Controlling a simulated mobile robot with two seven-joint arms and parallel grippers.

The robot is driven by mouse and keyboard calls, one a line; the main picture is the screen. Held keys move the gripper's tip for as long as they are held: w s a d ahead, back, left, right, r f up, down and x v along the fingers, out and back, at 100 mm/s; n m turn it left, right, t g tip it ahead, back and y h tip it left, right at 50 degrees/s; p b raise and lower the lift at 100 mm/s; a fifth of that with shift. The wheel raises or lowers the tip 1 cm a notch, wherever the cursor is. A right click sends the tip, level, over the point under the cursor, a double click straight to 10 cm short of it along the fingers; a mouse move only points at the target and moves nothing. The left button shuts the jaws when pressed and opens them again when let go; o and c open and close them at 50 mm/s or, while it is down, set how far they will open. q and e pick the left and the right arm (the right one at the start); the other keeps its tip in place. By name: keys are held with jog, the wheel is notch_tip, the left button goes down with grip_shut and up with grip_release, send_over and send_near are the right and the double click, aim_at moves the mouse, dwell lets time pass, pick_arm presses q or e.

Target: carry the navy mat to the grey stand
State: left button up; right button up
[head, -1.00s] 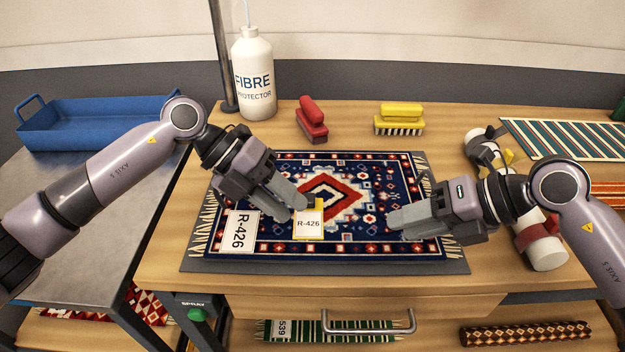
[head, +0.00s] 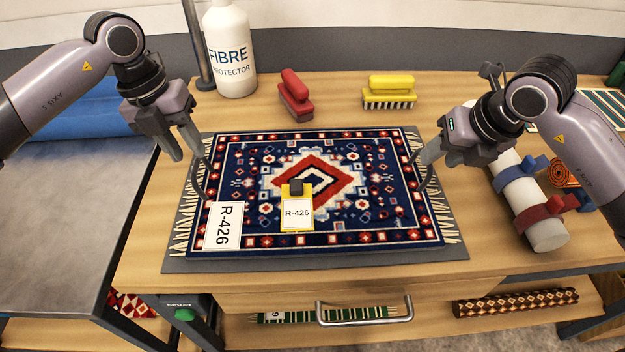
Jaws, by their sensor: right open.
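The navy mat (head: 385,215), with a red and white medallion, lies flat on a thin dark grey sheet (head: 300,262) on the wooden bench. A white R-426 label (head: 223,226) and a yellow-framed R-426 tag (head: 297,213) lie on it. Thin dark curved pieces, perhaps handles, rise at its left and right edges. My right gripper (head: 440,158) is open at the right edge, close to the dark piece; contact is unclear. The grey stand (head: 75,235) is at the left.
A white bottle (head: 230,50), red brush (head: 296,97) and yellow brush (head: 389,90) stand behind the mat. A strapped white roll (head: 530,205) lies right. A drawer handle (head: 364,312) protrudes below.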

aim_at(195, 162)
pick_arm(q)
jog(key=shift+d+f, duration=0.25)
jog(key=shift+f, duration=1)
jog(key=shift+d+f, duration=0.25)
jog(key=shift+f, duration=1)
pick_arm(e)
jog(key=shift+x, duration=2.55)
pick_arm(q)
grip_shut()
pick_arm(e)
grip_shut()
pick_arm(q)
jog(key=shift+r, duration=0.1)
